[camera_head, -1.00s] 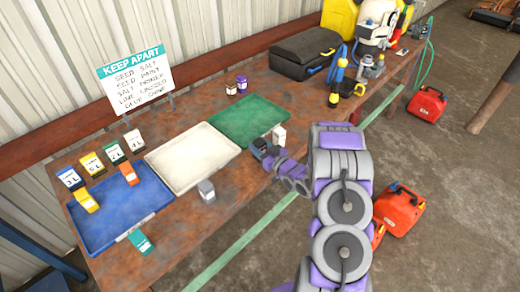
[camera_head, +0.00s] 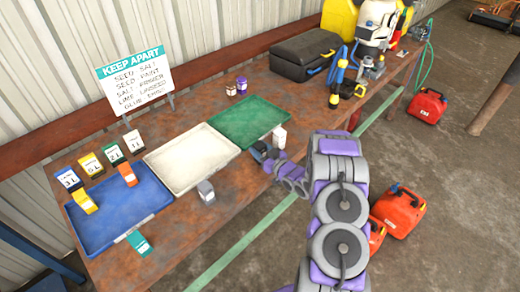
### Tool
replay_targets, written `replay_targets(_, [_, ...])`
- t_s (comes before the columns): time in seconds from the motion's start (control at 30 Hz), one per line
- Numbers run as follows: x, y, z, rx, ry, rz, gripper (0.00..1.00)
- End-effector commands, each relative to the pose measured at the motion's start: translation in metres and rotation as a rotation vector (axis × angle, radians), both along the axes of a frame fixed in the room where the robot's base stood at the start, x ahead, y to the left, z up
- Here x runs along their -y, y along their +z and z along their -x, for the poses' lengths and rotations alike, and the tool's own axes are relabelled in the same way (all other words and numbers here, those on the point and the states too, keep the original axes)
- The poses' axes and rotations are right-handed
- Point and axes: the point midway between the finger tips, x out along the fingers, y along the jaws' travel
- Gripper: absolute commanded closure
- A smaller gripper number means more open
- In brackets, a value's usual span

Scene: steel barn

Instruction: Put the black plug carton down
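A small black block, which looks like the black plug carton (camera_head: 260,147), is at the front edge of the bench, just in front of the green tray (camera_head: 270,106). My gripper (camera_head: 269,160) is right at it, reaching in from the lower right with its wrist low over the bench edge. The dark fingers blend with the carton, so I cannot tell whether they are closed on it or whether its base touches the bench. A white carton (camera_head: 279,137) stands upright close beside it, to the right.
A grey carton (camera_head: 206,192) stands before the white tray (camera_head: 212,151). The blue tray (camera_head: 112,228) has orange (camera_head: 127,175) and yellow (camera_head: 86,203) cartons; a teal carton (camera_head: 139,243) is at its front edge. A KEEP APART sign (camera_head: 134,80) stands behind. Bare bench lies between the grey and black cartons.

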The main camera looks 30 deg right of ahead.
Motion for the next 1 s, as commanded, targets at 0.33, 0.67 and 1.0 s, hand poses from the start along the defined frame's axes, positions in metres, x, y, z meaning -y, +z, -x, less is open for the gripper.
replay_targets(0.33, [0.0, 0.001, 0.0, 0.001, 0.0, 0.0, 0.28])
replay_targets(0.67, [0.006, 0.0, 0.013, -0.001, -0.003, 0.001, 0.28])
replay_targets(1.0, [0.028, -0.001, 0.071, -0.004, -0.006, -0.001, 0.28])
